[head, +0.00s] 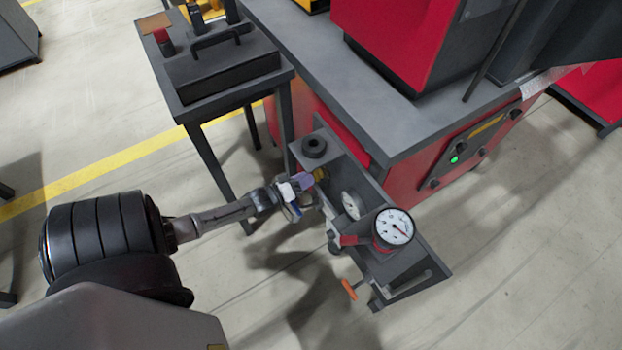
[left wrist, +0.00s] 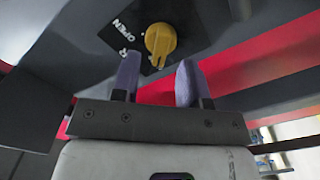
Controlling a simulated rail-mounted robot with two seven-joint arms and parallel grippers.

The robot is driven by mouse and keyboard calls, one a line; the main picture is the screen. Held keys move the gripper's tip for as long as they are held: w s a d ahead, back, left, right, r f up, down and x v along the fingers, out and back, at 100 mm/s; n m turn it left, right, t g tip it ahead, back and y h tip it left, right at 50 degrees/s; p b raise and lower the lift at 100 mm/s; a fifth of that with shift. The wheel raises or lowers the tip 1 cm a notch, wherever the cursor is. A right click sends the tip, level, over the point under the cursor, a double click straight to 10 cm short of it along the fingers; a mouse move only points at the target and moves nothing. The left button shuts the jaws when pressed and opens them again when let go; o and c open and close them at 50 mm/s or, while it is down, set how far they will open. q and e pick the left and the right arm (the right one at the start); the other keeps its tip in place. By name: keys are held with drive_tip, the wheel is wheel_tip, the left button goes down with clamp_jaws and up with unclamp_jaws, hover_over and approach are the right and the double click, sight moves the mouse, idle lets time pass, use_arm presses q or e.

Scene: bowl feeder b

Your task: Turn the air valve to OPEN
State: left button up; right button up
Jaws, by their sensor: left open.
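The air valve is a round yellow knob (left wrist: 160,40) on a dark plate (left wrist: 112,32) with white lettering that reads OPEN. The lettering is left of the knob in the left wrist view. I cannot tell surely where the knob points. In the head view a small yellow part of the valve (head: 320,173) shows on the grey panel, partly hidden by my gripper. My left gripper (left wrist: 157,72) is open, its two purple fingers apart and empty between them. The fingertips are just below the knob in the wrist view. The left gripper (head: 300,186) also shows in the head view. My right gripper is not visible.
On the grey panel (head: 430,268) are a white-faced gauge (head: 394,226), a second gauge (head: 352,205), a red handle (head: 352,240) and an orange-tipped lever (head: 349,289). A black ring (head: 314,146) sits on the panel's top. A small side table (head: 180,100) stands behind. Floor left is mostly clear.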

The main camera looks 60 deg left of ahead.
sight(317, 175)
use_arm(q)
drive_tip(key=shift+w+b, duration=0.4)
drive_tip(key=shift+w, duration=0.85)
clamp_jaws()
